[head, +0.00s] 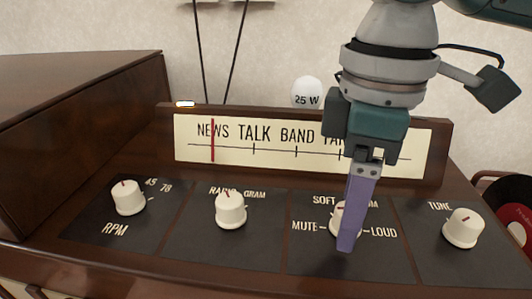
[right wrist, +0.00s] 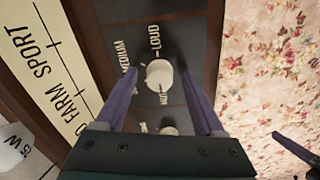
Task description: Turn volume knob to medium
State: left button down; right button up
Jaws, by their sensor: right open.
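The volume knob (head: 338,215) is cream-white and sits on the dark panel among the labels MUTE, SOFT, MEDIUM and LOUD. In the head view my right gripper hides much of it. The knob (right wrist: 160,75) shows whole in the right wrist view, with a small red mark on its side away from LOUD, towards the lower label. My right gripper (head: 346,243) has purple fingers pointing down over the knob. In the right wrist view the fingers stand apart, one on each side of the knob; whether they touch it is unclear.
The RPM knob (head: 128,197), the radio/gram knob (head: 230,209) and the tune knob (head: 463,228) flank it on the panel. A cream dial strip (head: 270,140) rises behind. A tall wooden cabinet side (head: 80,120) bounds the left. A white round 25 W object (head: 306,92) is behind.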

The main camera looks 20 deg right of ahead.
grip_shut()
dwell(0.4)
